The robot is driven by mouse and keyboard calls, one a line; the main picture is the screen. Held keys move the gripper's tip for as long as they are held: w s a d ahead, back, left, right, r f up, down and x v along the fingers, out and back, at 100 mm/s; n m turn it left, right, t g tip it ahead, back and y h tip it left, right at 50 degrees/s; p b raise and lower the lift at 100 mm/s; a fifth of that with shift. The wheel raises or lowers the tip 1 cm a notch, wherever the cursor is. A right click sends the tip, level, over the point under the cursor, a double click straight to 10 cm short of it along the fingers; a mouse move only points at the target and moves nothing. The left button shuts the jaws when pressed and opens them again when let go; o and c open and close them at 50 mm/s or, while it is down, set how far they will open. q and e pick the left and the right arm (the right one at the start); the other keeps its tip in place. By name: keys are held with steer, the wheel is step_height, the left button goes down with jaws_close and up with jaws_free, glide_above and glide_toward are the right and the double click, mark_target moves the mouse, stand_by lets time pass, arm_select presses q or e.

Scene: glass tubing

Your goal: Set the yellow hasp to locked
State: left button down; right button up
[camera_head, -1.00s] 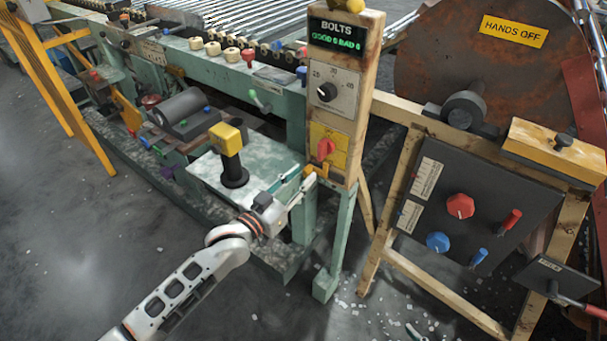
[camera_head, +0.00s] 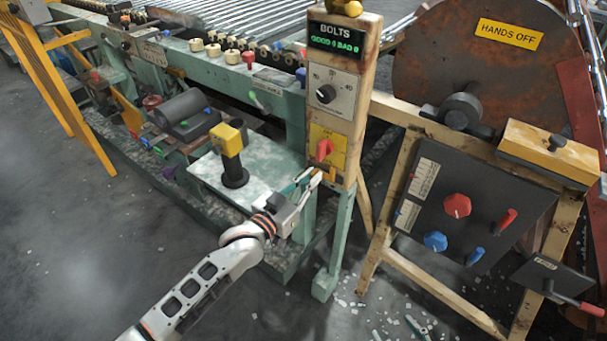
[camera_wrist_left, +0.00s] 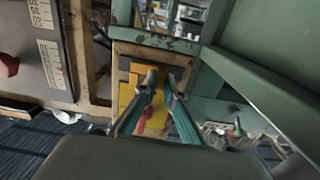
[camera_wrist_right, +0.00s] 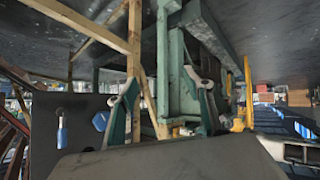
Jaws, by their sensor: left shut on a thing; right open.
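The yellow hasp (camera_head: 334,175) is at the lower edge of the wooden control post (camera_head: 346,90), below the red knob (camera_head: 324,150) on its yellow plate. My left gripper (camera_head: 313,175) reaches the post's lower left corner, its teal fingers closed on the hasp; the fingertips hide part of it. In the left wrist view the fingers (camera_wrist_left: 162,80) point at the post, with the yellow plate (camera_wrist_left: 156,116) behind them. The hasp's exact setting is hard to tell.
A black dial (camera_head: 326,94) and a lit BOLTS display (camera_head: 337,38) are above on the post. A dark panel with red and blue knobs (camera_head: 457,205) stands to the right. A yellow-capped black post (camera_head: 234,170) stands on the bench to the left.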

arm_select(q)
steer(key=shift+s+d, duration=0.15)
steer(key=shift+d, duration=0.05)
steer(key=c, duration=2.1)
jaws_free()
steer(key=shift+c, duration=0.2)
arm_select(e)
steer(key=shift+s+d+f, duration=0.15)
steer(key=shift+s+f, duration=0.4)
steer(key=shift+s, duration=0.05)
arm_select(q)
steer(key=v, duration=1.2)
arm_select(e)
steer(key=shift+w+r, duration=0.15)
steer(key=shift+w, duration=0.1)
